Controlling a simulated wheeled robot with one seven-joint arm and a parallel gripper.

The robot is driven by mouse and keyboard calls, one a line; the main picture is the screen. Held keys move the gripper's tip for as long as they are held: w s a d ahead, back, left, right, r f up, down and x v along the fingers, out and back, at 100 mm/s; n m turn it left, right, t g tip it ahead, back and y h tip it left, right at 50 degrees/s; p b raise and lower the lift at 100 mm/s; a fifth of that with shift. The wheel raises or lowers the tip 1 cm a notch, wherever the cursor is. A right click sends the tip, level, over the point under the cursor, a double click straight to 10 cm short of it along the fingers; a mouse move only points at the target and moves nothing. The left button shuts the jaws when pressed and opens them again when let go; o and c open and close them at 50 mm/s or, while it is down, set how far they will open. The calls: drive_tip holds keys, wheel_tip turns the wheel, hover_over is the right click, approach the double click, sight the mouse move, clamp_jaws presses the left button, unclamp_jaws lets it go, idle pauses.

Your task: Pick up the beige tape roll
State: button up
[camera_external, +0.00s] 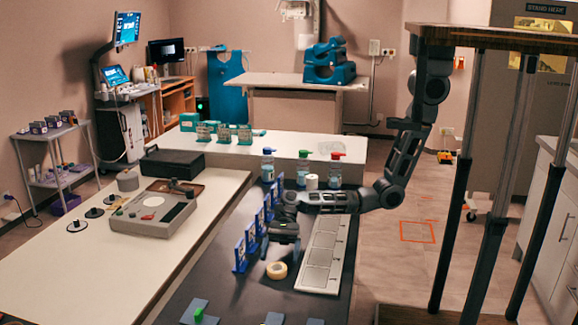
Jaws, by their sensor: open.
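The beige tape roll (276,270) lies flat on the dark table (262,292), near its middle. My gripper (282,246) is above and just behind the roll in the picture, pointing down toward the table. It appears empty and open, though its fingertips are small and dark against the dark table. I cannot tell the exact height between the fingers and the roll.
Several blue upright frames (240,253) stand in a row left of the roll. A pale panel (318,262) lies to its right. Bottles (267,167) and a white roll (312,182) stand behind. Blue pads (199,313) lie at the front.

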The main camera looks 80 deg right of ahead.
sight(278, 265)
drive_tip(key=shift+x, duration=1.85)
drive_tip(key=shift+f, duration=0.1)
drive_tip(key=shift+c, duration=0.4)
drive_tip(key=c, duration=1)
